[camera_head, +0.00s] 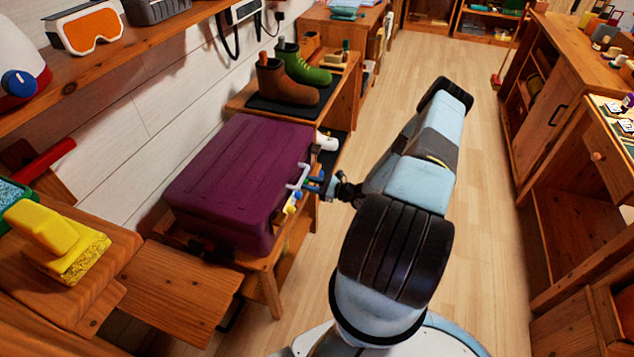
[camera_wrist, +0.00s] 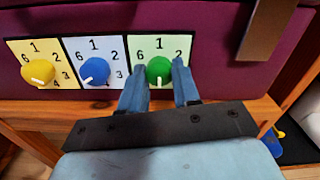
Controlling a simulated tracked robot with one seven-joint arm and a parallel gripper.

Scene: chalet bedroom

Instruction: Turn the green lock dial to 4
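The purple suitcase (camera_head: 235,165) lies on a low wooden bench. In the wrist view its front (camera_wrist: 190,18) carries three numbered dials. The green dial (camera_wrist: 159,69) is at the right, on a pale green plate, with its white mark pointing down. The digits 6, 1 and 2 show around it; the lower digits are hidden by my fingers. The blue dial (camera_wrist: 95,71) and yellow dial (camera_wrist: 38,72) stand to its left. My gripper (camera_wrist: 159,72) has one finger on each side of the green dial, and both appear to touch it. In the head view the green dial is hidden.
A metal latch strip (camera_wrist: 266,28) hangs on the suitcase front right of the green dial. The bench edge (camera_wrist: 45,115) runs just below the dials. Boots (camera_head: 285,85) stand on a bench behind. The floor (camera_head: 490,190) right of my arm is clear.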

